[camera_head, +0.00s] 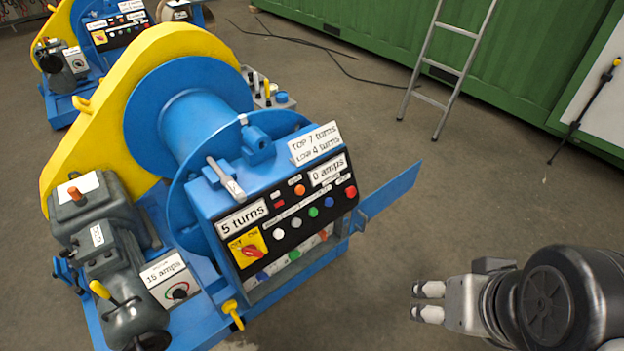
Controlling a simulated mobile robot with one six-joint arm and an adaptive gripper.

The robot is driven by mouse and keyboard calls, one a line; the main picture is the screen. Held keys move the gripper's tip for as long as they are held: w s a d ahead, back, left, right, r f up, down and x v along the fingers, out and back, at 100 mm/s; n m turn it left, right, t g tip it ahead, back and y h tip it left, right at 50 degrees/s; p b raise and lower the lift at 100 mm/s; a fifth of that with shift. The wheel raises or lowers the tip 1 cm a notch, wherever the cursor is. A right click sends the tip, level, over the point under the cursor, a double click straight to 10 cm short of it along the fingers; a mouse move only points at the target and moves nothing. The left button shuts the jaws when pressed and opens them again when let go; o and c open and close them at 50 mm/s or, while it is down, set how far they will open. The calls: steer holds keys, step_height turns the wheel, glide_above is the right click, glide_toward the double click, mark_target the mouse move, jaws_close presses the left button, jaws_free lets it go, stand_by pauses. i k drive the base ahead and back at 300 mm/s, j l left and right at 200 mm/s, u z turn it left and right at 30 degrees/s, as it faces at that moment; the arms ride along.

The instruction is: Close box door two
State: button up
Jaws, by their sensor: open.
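A blue control box (205,201) with a black front panel stands on the near blue and yellow machine. A flat blue panel (392,190), which looks like an open door, sticks out to the right from the box's right side. No number shows on it. Its hinge side is partly hidden by the box. My gripper (428,302) is at the lower right, open and empty, with its two fingers pointing left. It is below and right of the blue panel in the picture, apart from it and from the box.
The near machine carries a blue drum (190,122), a yellow chain guard (112,100) and a grey motor (98,225). A yellow handle (232,313) juts out low at its front. A ladder (450,70) leans near a green container (400,38). The floor between is clear.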

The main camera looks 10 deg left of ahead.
mark_target(365, 209)
steer(key=j+u, duration=0.1)
steer(key=u, duration=0.3)
steer(key=j+u, duration=0.1)
steer(key=u, duration=0.25)
steer(key=j+u, duration=0.1)
steer(key=u, duration=0.3)
steer(key=z, duration=1.3)
steer(key=i+l, duration=0.15)
steer(key=i, duration=0.35)
steer(key=i+l, duration=0.15)
steer(key=i, duration=0.35)
steer(key=i+l, duration=0.15)
steer(key=i, duration=0.35)
steer(key=i+l, duration=0.15)
steer(key=i, duration=0.4)
steer(key=i+l, duration=0.15)
steer(key=i, duration=0.35)
